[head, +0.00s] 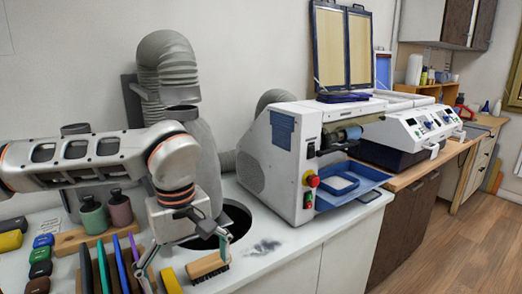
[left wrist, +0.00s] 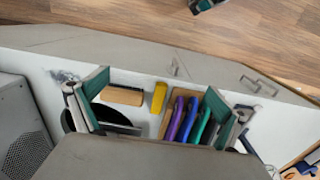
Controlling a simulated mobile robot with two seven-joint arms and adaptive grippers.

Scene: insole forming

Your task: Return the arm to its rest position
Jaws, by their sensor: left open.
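My left arm reaches in from the left in the head view. My left gripper (head: 186,256) points down over the white counter, its two fingers spread wide and nothing held between them. In the left wrist view the open left gripper (left wrist: 155,110) shows its green-padded fingers at either side. Below and beyond them lie a wooden brush (head: 208,266), a yellow block (head: 170,280) and a rack with purple, blue and green upright pieces (head: 120,262). My right gripper cannot be made out in either view.
A white machine (head: 280,160) with a blue tray (head: 350,185) stands right of the arm. A round dark opening (head: 238,218) lies behind the gripper, beside a grey duct (head: 168,65). Two bottles (head: 93,215) and several coloured blocks (head: 41,254) stand left. Counter (head: 300,240) is clear at front right.

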